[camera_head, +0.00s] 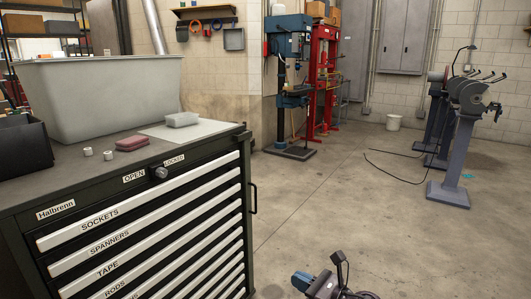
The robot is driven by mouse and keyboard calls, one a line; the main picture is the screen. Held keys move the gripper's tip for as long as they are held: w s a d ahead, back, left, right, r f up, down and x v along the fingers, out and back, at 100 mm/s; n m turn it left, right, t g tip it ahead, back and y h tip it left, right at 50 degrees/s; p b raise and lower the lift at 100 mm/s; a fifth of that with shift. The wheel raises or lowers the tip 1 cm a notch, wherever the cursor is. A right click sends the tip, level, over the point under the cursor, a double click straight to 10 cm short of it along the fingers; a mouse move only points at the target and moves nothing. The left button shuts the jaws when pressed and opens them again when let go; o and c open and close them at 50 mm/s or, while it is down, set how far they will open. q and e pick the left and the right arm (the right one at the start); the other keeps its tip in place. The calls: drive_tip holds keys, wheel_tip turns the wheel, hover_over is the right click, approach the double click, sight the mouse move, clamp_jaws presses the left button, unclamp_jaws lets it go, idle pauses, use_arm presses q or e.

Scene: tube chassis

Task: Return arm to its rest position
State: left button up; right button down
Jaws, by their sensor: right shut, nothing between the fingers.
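My right gripper (339,260) shows at the bottom edge of the head view, a little right of the middle. Its dark narrow fingers point up and are shut, with nothing visible between them. A grey and blue part of my arm shows just below and to the left of it. The rest of that arm is cut off by the lower edge. The gripper appears over the bare floor, apart from the tool cabinet. My left gripper is not in view.
A dark tool cabinet (246,160) with labelled drawers fills the left; a grey bin (100,95), a black box (22,145) and small items stand on it. A drill press (290,90), a red press (322,80) and pedestal machines (450,155) stand farther back.

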drive_tip(key=s+d+f+m+h, duration=0.3)
drive_tip(key=s+d+m, duration=0.3)
drive_tip(key=s+m, duration=0.5)
drive_tip(key=s+d+f+m+t+h, duration=0.1)
drive_tip(key=s+d+f+m+h, duration=0.25)
drive_tip(key=s+d+m, duration=0.65)
drive_tip(key=s+d+f+m+h, duration=0.3)
drive_tip(key=s+m, duration=0.5)
drive_tip(key=s, duration=0.7)
drive_tip(key=s+d+r+m+g+h, duration=0.25)
drive_tip(key=s+m, duration=0.55)
drive_tip(key=s, duration=0.5)
drive_tip(key=shift+w+a+m, duration=0.95)
drive_tip(key=shift+a+m, duration=1.2)
drive_tip(key=shift+m, duration=0.35)
use_arm(q)
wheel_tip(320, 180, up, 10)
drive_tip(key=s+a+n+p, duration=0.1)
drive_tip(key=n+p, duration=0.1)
drive_tip(key=p, duration=1.5)
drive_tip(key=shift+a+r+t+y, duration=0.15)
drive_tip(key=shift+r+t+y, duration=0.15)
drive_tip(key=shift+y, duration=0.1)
use_arm(e)
wheel_tip(320, 180, up, 11)
drive_tip(key=s+d+m+t+h, duration=0.1)
drive_tip(key=m, duration=0.1)
drive_tip(key=shift+d+f+t, duration=0.15)
drive_tip(key=shift+d+t, duration=0.05)
drive_tip(key=shift+t, duration=0.15)
